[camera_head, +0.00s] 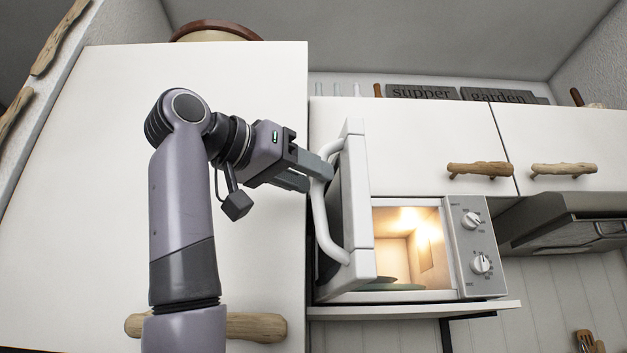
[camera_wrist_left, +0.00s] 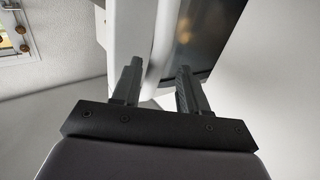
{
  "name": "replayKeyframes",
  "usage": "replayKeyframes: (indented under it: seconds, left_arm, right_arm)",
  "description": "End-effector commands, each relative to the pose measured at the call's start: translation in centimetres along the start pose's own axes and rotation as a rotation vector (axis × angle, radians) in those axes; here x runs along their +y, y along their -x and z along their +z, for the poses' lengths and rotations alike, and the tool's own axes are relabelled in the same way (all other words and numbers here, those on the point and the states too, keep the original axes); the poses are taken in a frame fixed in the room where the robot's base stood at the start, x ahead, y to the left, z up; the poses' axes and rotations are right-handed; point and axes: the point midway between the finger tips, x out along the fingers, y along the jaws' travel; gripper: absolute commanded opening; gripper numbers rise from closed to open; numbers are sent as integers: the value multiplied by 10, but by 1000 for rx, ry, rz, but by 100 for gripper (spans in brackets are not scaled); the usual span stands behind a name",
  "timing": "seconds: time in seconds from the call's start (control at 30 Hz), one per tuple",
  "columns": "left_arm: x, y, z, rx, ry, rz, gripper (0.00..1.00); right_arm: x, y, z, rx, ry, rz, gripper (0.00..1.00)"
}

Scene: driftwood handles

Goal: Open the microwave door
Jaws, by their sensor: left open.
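The white microwave (camera_head: 482,285) sits on a shelf, its lit inside showing a plate (camera_head: 385,283) low in the cavity. Its door (camera_head: 357,190) stands wide open, swung out on the left side. The curved white door handle (camera_head: 323,228) runs along the door's outer face. My left gripper (camera_head: 316,178) is at the upper part of the handle, with its fingers apart. In the left wrist view my left gripper (camera_wrist_left: 158,82) has its two fingers on either side of the pale handle (camera_wrist_left: 165,45), with the dark door panel (camera_wrist_left: 200,40) beyond. Contact cannot be told. My right gripper is not in view.
The shelf (camera_head: 420,311) carries the microwave. White cabinets with driftwood handles (camera_head: 480,169) are above, and a tall white cabinet door (camera_head: 100,200) fills the left. A range hood (camera_head: 570,225) is at right.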

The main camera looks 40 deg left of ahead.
Motion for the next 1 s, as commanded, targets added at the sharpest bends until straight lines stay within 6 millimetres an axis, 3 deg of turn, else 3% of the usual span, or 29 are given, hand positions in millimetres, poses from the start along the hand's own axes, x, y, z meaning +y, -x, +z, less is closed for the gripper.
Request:
replayKeyframes:
  seconds: [0.1, 0.33, 1.0]
  left_arm:
    - [-1, 23, 1, 6, 1, -2, 43]
    - [-1, 49, 0, 3, 2, -2, 43]
    - [-2, 52, 1, 4, 2, -3, 43]
  right_arm:
    - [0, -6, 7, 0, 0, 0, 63]
    - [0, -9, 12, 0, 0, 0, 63]
    - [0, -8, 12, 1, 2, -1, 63]
